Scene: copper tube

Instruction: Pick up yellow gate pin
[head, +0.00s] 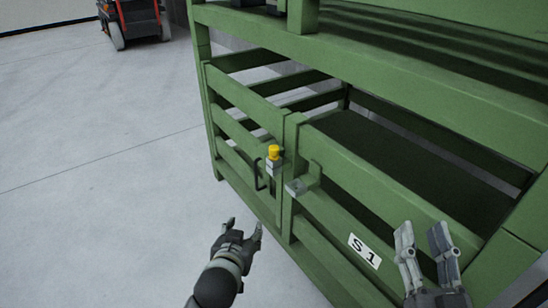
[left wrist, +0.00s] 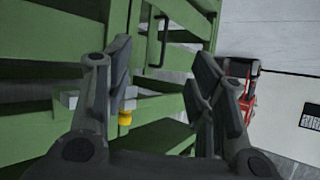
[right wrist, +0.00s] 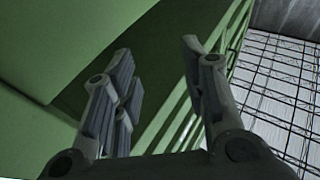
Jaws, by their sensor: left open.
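The yellow gate pin (head: 273,151) stands upright in a grey metal bracket (head: 273,167) on the green gate (head: 241,98) of a rack. In the left wrist view the yellow pin (left wrist: 125,118) shows just beside the left finger, partly hidden behind it. My left gripper (head: 242,226) is open and empty, in front of the gate and lower in the picture than the pin. My right gripper (head: 421,238) is open and empty, in front of the right gate panel near the rack's right side. It also shows open in the right wrist view (right wrist: 160,85).
A second grey bracket (head: 296,187) sits on the right panel beside the gate split. A dark handle (head: 258,177) is on the left panel. A white "S 1" label (head: 364,251) is on the right panel. An orange vehicle (head: 133,17) stands far back. The floor at left is clear.

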